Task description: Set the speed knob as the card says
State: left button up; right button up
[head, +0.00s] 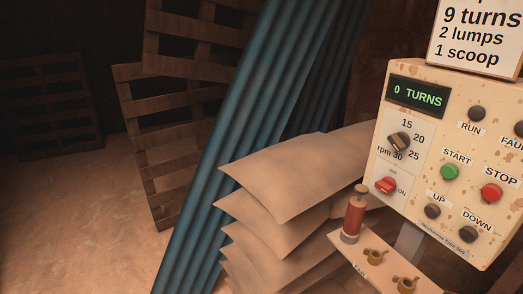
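The speed knob (399,142) is a dark dial on the left part of a cream control panel (438,170), at the right of the head view. Marks 15, 20, 25 and "rpm 30" stand around it. Its pointer is too small to read surely. The card (478,38) stands above the panel and reads "9 turns, 2 lumps, 1 scoop". Its top line is cut off by the upper picture edge, so no speed is readable. Neither gripper is in view.
The panel also has a display (418,96) reading "0 TURNS", a red OFF/ON switch (386,185), a green START button (450,172) and a red STOP button (491,192). A red cylinder (353,214) stands below left, before stacked sacks (290,180). Open floor lies left.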

aim_at(400, 141)
jog(key=z, duration=0.05)
jog(key=k, duration=0.95)
jog(key=u, duration=1)
jog(key=i, duration=0.65)
jog(key=z, duration=2.35)
jog(key=i, duration=0.5)
